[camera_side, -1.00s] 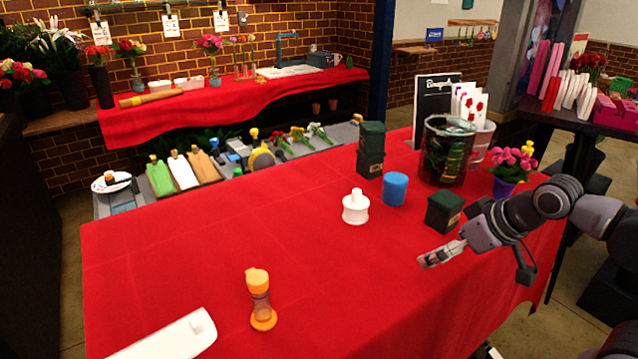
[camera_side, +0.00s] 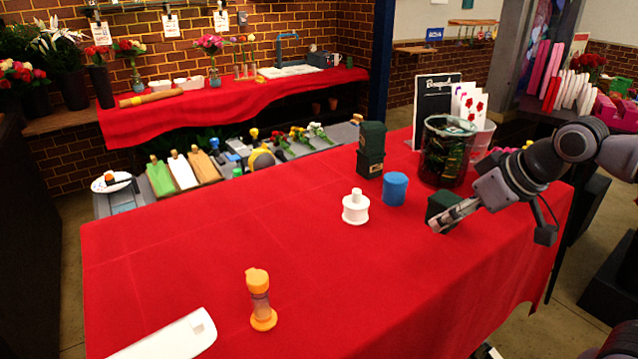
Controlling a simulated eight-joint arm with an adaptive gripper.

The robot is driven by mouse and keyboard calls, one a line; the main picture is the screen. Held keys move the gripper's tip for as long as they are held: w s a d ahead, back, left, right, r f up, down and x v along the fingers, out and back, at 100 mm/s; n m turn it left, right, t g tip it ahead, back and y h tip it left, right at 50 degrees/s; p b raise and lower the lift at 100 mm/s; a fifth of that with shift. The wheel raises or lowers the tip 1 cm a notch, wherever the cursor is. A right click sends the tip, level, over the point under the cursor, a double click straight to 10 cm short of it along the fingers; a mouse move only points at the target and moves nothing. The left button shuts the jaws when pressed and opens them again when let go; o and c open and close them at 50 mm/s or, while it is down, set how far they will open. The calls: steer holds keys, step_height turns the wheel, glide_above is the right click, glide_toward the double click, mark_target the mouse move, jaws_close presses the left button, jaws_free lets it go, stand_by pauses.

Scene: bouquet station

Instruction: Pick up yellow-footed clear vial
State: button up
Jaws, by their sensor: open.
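The clear vial (camera_side: 260,304) stands upright on the red-covered table, left of the picture's middle near the front. It has an orange-yellow cap and an orange-yellow foot. My gripper (camera_side: 438,225) is at the right side of the table, well apart from the vial. It is open with nothing seen between its fingers, and it points down and left. It covers part of a small dark green box (camera_side: 437,203) behind it.
A white spool-like piece (camera_side: 355,209), a blue cylinder (camera_side: 394,189), stacked dark green boxes (camera_side: 371,150) and a dark glass container (camera_side: 447,152) stand at the back right. A white flat piece (camera_side: 170,341) lies front left. The red cloth (camera_side: 330,275) right of the vial is clear.

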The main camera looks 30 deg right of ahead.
step_height(320, 180, up, 7)
steer(key=w+d+r+m+g+h, duration=0.1)
steer(key=w+d+r+m, duration=0.2)
steer(key=d, duration=0.4)
steer(key=w+d+r+m+g+h, duration=0.1)
steer(key=w+d+m, duration=0.1)
steer(key=w+d, duration=0.45)
steer(key=w+d+r+m+g+h, duration=0.1)
steer(key=w+d+r+m, duration=0.15)
steer(key=d, duration=0.65)
steer(key=s+d+f+m+g, duration=0.1)
steer(key=d+f+m, duration=0.15)
steer(key=d, duration=0.65)
steer(key=s+d+f+m+g+h, duration=0.1)
steer(key=d+f+m, duration=0.15)
steer(key=d, duration=0.55)
steer(key=s+d+f+m+g, duration=0.1)
steer(key=d+f+m, duration=0.15)
steer(key=d, duration=0.65)
steer(key=shift+m, duration=0.3)
steer(key=shift+w+a+x, duration=0.1)
steer(key=shift+a+x, duration=0.1)
steer(key=shift+x, duration=2.35)
steer(key=shift+w+a+x, duration=0.1)
steer(key=shift+a+x, duration=0.1)
steer(key=shift+x, duration=2.3)
steer(key=shift+a+x, duration=0.2)
steer(key=shift+x, duration=2.35)
steer(key=shift+f, duration=0.2)
